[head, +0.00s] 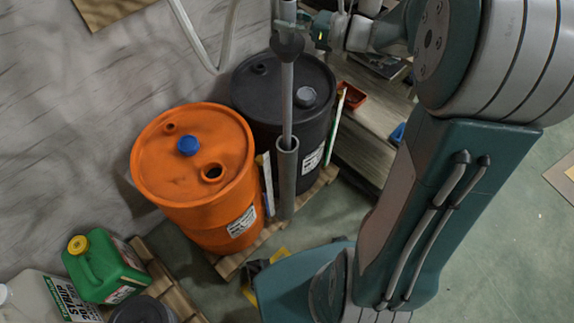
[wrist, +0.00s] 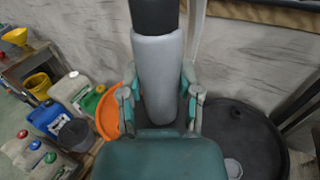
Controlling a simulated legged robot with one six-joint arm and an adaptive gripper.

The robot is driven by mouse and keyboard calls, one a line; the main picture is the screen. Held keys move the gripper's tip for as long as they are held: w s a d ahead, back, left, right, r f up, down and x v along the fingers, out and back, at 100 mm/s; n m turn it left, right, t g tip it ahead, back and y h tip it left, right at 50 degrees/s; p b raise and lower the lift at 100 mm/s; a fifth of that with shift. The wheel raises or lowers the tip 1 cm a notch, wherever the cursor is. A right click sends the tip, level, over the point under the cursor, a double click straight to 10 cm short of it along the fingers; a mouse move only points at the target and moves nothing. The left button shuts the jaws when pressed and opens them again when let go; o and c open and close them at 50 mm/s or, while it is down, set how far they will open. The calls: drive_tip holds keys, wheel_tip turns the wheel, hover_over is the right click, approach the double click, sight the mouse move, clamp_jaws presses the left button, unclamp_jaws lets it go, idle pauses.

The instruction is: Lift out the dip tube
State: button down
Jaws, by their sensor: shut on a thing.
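The dip tube (head: 287,95) is a long, thin grey tube with a black collar, standing nearly upright at the top middle of the head view. Its lower part goes into the mouth of a wider grey upright pipe (head: 287,180) between the two drums, so its bottom end is hidden. My gripper (head: 305,27) is shut on the tube just above the collar. In the wrist view the tube's grey section (wrist: 158,65) stands between my two fingers (wrist: 160,100), with a black part above it.
An orange drum (head: 175,175) with a blue cap stands left of the pipe, a black drum (head: 260,85) behind it. A green jerrycan (head: 105,265) is at lower left. A wooden bench (head: 365,135) with a red tray (head: 352,96) is at right. Open floor lies further right.

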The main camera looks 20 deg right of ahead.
drive_tip(key=shift+r, duration=3.95)
wheel_tip(320, 180, up, 16)
